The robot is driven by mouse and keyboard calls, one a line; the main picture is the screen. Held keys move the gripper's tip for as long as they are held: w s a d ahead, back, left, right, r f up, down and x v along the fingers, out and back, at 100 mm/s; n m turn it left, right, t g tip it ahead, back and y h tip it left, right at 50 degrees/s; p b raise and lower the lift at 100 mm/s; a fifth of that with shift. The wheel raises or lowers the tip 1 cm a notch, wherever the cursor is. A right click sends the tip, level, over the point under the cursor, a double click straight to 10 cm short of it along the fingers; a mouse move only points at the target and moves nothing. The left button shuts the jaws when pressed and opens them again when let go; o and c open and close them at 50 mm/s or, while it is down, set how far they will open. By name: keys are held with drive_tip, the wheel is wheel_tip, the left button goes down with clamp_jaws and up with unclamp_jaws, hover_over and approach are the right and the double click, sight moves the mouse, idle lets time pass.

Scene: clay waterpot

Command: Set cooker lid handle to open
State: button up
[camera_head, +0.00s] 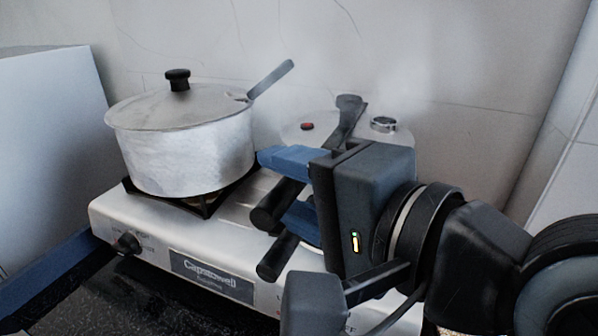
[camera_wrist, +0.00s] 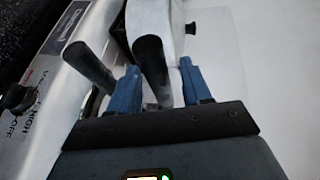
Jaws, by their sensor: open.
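The cooker (camera_head: 325,124) stands on the right side of the stove, mostly hidden behind my gripper. Its lid shows a red button and a round metal valve. Two black handles point toward the front: an upper one (camera_head: 268,214), seemingly the lid handle, and a lower one (camera_head: 277,257). My gripper (camera_head: 276,188) is open, with blue fingers on either side of the upper handle. In the wrist view, that handle (camera_wrist: 152,68) lies between the fingers, and the other handle (camera_wrist: 90,66) is outside the left finger. Contact cannot be told.
A silver pot (camera_head: 190,155) with a lid and a metal handle sits on the left burner, left of my gripper. The stove (camera_head: 150,222) has a black knob (camera_head: 127,243) at its front left. A cracked pale wall (camera_head: 470,60) stands close behind.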

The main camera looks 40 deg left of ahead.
drive_tip(key=shift+x, duration=1.15)
clamp_jaws()
